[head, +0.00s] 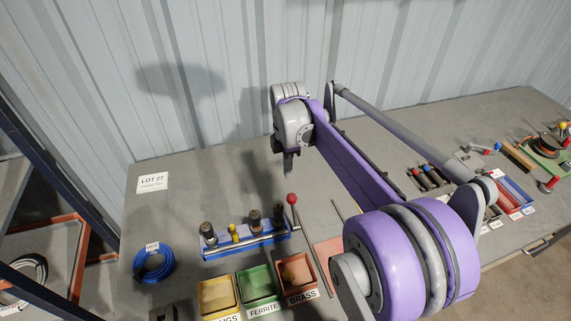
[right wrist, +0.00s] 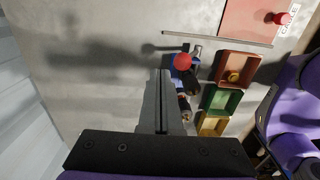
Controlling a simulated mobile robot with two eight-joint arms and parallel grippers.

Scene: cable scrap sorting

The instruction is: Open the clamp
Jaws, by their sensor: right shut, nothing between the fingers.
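The clamp is a blue rack (head: 247,248) with a silver bar (head: 262,239) along its front and a lever with a red ball knob (head: 292,199) at its right end. The lever stands roughly upright in the head view. Several dark and yellow plug-like parts (head: 254,217) stand in the rack. My right gripper (head: 288,173) is shut and empty, pointing down above and behind the knob. In the right wrist view the shut fingers (right wrist: 161,74) end just left of the red knob (right wrist: 183,61), and hide part of the rack. My left gripper is not in view.
A yellow tray (head: 217,296), a green tray (head: 258,286) and a brown tray (head: 297,275) stand in front of the rack. A blue cable coil (head: 154,263) lies left. A thin rod (right wrist: 215,38) lies beside the clamp. The table behind the rack is mostly clear.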

